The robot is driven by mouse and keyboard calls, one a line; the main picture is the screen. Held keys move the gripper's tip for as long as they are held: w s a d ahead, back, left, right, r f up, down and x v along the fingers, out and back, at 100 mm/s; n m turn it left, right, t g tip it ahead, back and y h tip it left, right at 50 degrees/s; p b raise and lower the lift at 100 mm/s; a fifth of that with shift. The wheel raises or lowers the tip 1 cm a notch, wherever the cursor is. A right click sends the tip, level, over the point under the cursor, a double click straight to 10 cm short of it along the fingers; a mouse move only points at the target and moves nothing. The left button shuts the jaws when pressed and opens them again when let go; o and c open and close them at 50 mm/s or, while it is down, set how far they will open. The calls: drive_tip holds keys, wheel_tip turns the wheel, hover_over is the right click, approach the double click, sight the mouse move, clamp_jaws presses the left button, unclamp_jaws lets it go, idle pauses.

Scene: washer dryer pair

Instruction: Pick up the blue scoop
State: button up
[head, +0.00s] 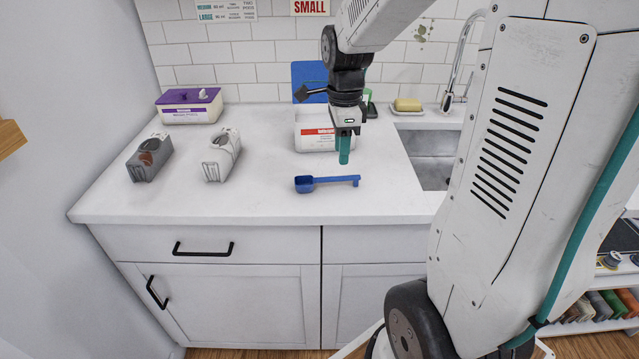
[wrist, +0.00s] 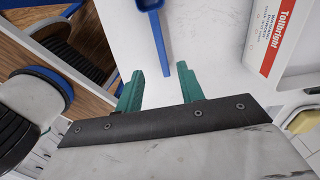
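The blue scoop (head: 326,182) lies on the white countertop (head: 240,200), its bowl to the left and its handle to the right, near the front edge in the head view. In the wrist view the scoop (wrist: 156,32) has its handle pointing toward the gap between my fingers, and its bowl is cut off at the top. My gripper (head: 344,158) is above the counter, apart from the scoop, by the handle end. In the wrist view my gripper (wrist: 160,70) has its two teal fingers apart with nothing held between them.
A white box with a red label (head: 316,130) stands just behind my gripper. A sink (head: 430,150) is at the right.

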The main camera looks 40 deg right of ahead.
sight(341, 177)
drive_tip(key=f, duration=0.7)
drive_tip(key=shift+d+f, duration=0.2)
drive_tip(key=shift+f, duration=0.1)
clamp_jaws()
